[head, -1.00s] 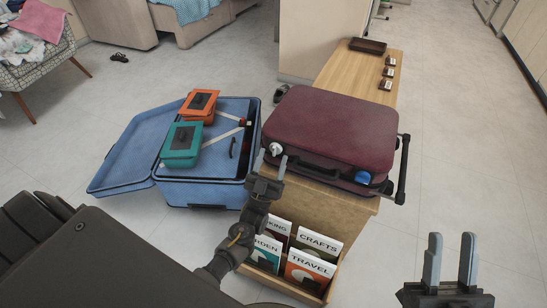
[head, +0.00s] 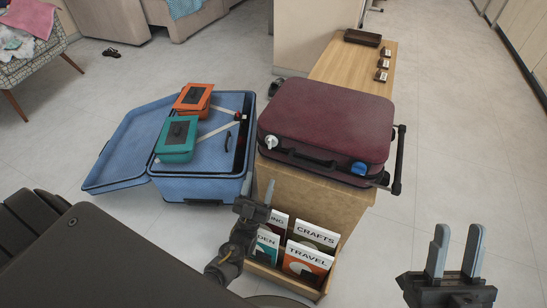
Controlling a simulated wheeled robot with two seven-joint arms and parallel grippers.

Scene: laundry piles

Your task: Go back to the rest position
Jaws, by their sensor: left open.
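My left gripper (head: 258,192) is open and empty, in front of the wooden bench's near end and the maroon suitcase. My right gripper (head: 457,254) is at the lower right over bare floor, its two upright fingers apart with nothing between them. The maroon suitcase (head: 328,120) lies closed on the wooden bench (head: 352,64). The blue suitcase (head: 130,150) lies open to the left of the bench, with an orange case (head: 194,99) and a teal case (head: 177,139) on it.
A rack of books (head: 306,258) is at the bench's near end, close to my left arm. A dark tray (head: 362,37) and several small dark items (head: 384,63) sit on the bench's far part. A chair with clothes (head: 28,45) stands at the upper left. Floor at the right is clear.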

